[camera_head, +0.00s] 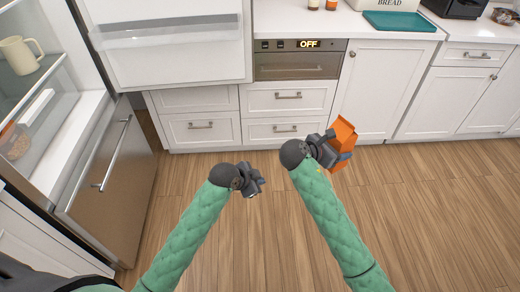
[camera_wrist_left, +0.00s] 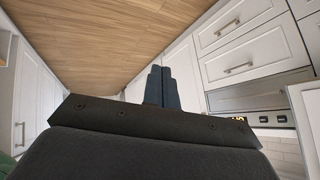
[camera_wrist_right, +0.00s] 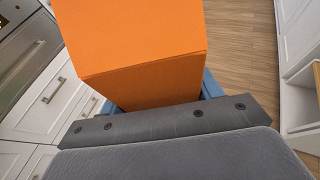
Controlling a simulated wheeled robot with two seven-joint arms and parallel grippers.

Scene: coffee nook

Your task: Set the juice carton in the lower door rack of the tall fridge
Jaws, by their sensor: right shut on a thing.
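The orange juice carton (camera_head: 343,132) is held in my right gripper (camera_head: 340,155), above the floor and in front of the drawers. The carton (camera_wrist_right: 140,45) fills the upper middle of the right wrist view, between the blue fingers. My left gripper (camera_head: 256,183) is empty, its fingers together in the left wrist view (camera_wrist_left: 161,88). The tall fridge (camera_head: 72,105) stands open at the left. Its white door (camera_head: 165,72) is swung out at the upper left, with a pale rack (camera_head: 165,34) across it. Both grippers are well apart from the door.
A cream pitcher (camera_head: 20,55) stands on a fridge shelf, with a glass container (camera_head: 14,141) lower down. White cabinets and an oven (camera_head: 298,65) line the back. The wood floor (camera_head: 430,210) is clear.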

